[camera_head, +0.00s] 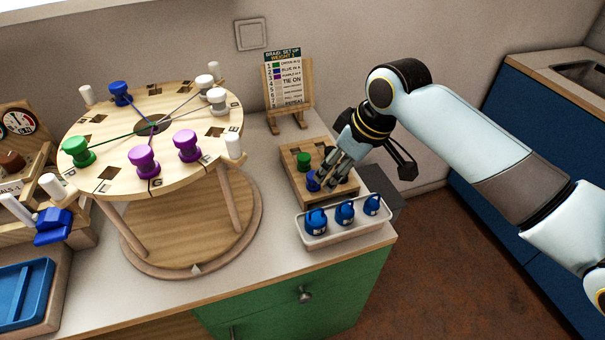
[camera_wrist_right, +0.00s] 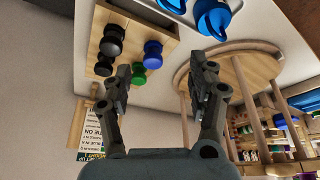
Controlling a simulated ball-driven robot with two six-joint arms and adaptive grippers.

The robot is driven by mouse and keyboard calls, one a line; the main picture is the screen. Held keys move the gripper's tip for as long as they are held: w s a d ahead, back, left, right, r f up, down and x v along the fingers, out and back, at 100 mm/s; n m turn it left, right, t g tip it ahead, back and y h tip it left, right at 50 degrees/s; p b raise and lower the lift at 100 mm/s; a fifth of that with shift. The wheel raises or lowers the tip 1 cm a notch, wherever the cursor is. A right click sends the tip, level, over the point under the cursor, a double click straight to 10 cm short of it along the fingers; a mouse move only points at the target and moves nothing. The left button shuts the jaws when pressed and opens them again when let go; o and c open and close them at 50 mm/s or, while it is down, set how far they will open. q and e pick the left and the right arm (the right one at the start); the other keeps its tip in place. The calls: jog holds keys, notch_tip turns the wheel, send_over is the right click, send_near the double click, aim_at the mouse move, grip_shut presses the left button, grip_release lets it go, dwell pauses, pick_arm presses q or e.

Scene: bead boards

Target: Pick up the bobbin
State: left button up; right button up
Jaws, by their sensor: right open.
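Several bobbins stand on a small wooden tray (camera_head: 288,170): a green bobbin (camera_head: 303,160) and a blue bobbin (camera_head: 313,182) show in the head view. The wrist view shows the blue bobbin (camera_wrist_right: 152,54), the green bobbin (camera_wrist_right: 139,73) and two black bobbins (camera_wrist_right: 111,40) at the upper left. My right gripper (camera_head: 335,174) is over the right part of the tray in the head view and covers some of it. In the wrist view the right gripper (camera_wrist_right: 160,84) has its fingers apart with nothing held between them. My left gripper is out of view.
A round braiding board (camera_head: 100,118) on legs, with purple, green, blue and white bobbins, stands left of the tray. A white tray (camera_head: 332,231) of blue weights is in front. An instruction card (camera_head: 287,82) stands behind. The counter ends just right of the tray.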

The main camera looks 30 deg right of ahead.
jog(key=w+r, duration=0.2)
jog(key=w, duration=0.1)
send_over(313, 185)
jog(key=s+d, duration=0.1)
notch_tip(313, 185, down, 5)
jog(key=shift+s+d+r, duration=0.1)
jog(key=shift+s+r, duration=0.05)
jog(key=shift+x, duration=2.8)
jog(key=shift+c, duration=0.4)
grip_shut()
